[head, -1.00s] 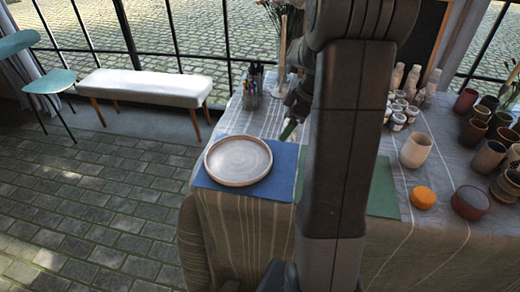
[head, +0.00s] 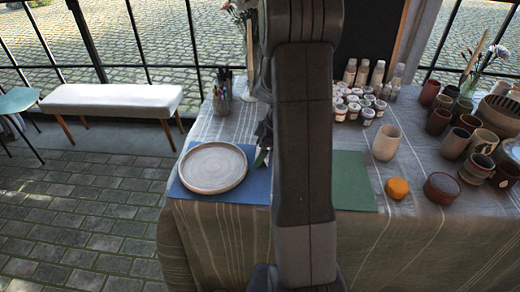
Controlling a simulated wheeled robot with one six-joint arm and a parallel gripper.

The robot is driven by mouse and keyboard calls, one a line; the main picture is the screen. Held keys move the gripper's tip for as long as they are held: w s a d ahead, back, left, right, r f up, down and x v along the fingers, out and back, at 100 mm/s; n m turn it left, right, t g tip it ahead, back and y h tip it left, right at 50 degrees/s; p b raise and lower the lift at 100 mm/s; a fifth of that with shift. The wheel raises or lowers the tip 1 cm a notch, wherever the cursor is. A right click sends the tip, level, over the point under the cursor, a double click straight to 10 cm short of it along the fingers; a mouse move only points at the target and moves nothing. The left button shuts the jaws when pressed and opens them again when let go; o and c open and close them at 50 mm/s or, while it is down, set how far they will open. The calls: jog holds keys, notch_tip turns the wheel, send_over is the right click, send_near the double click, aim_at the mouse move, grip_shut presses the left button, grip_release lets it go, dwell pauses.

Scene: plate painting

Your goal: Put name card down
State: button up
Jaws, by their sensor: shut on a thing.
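My arm stands upright across the middle of the view and hides most of my gripper (head: 264,136). A dark edge of the gripper shows just left of the arm, above the right side of the blue mat (head: 258,187). It is shut on a small pale grey-green piece (head: 261,158), which I take to be the name card; only its edge shows and no writing can be read. I cannot tell whether it touches the mat. A round pale plate (head: 213,168) lies on the blue mat, left of the gripper.
The cloth-covered table (head: 400,225) also holds a green mat (head: 352,182), a pale cup (head: 386,143), an orange sponge (head: 397,188), a dark red bowl (head: 441,188), small paint jars (head: 340,112) and a brush holder (head: 222,100). A white bench (head: 112,99) stands behind left.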

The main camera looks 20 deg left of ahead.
jog(key=shift+f, duration=0.1)
jog(key=o, duration=0.8)
jog(key=shift+c, duration=0.2)
jog(key=shift+r, duration=0.25)
jog(key=v, duration=1.1)
jog(key=shift+d+r+p, duration=0.3)
